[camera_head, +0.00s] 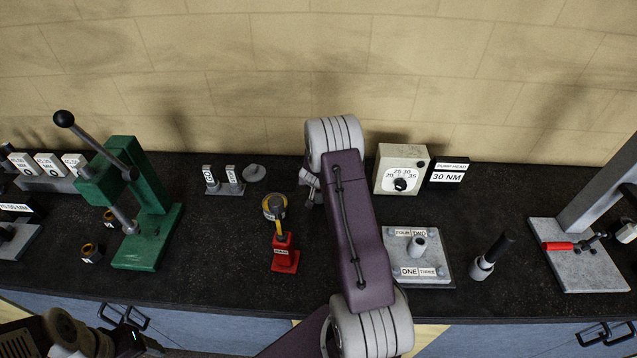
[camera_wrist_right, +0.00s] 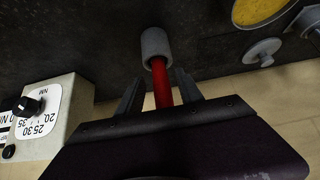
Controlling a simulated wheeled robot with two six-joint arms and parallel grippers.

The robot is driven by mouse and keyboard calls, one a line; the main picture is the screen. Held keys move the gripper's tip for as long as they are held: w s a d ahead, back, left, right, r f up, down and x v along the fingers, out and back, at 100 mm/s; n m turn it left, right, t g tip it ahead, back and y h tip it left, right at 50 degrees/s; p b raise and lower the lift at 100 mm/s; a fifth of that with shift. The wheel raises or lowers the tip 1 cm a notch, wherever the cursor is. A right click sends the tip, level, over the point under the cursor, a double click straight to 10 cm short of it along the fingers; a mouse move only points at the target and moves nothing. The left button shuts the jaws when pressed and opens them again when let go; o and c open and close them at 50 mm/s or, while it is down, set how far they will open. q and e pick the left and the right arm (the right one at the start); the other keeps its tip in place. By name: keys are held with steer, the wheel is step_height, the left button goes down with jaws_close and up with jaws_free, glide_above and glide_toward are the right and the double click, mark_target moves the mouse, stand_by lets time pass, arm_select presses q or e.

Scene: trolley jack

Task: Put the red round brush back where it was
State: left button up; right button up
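The red round brush (camera_wrist_right: 162,85) shows in the right wrist view as a red shaft with a thick grey cylinder (camera_wrist_right: 155,44) at its far end, over the dark bench top. The shaft lies between the two fingers of my right gripper (camera_wrist_right: 160,90). Narrow dark gaps seem to show beside it, so I cannot tell whether the fingers press on it. I cannot tell whether the grey end touches the bench. In the head view my right gripper (camera_head: 310,184) is mostly behind my purple arm, and the brush is hidden there. Only part of my left arm shows at lower left; its fingers are not seen.
A torque tester (camera_head: 401,168) stands right of my arm; a numbered grey plate (camera_head: 440,278) lies in front of it. A green press (camera_head: 150,215) stands farther left.

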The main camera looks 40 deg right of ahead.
steer(key=shift+r, duration=0.15)
steer(key=shift+s+a+r, duration=0.15)
steer(key=shift+r, duration=0.15)
steer(key=p+v, duration=0.2)
steer(key=v, duration=0.9)
steer(key=shift+s, duration=0.1)
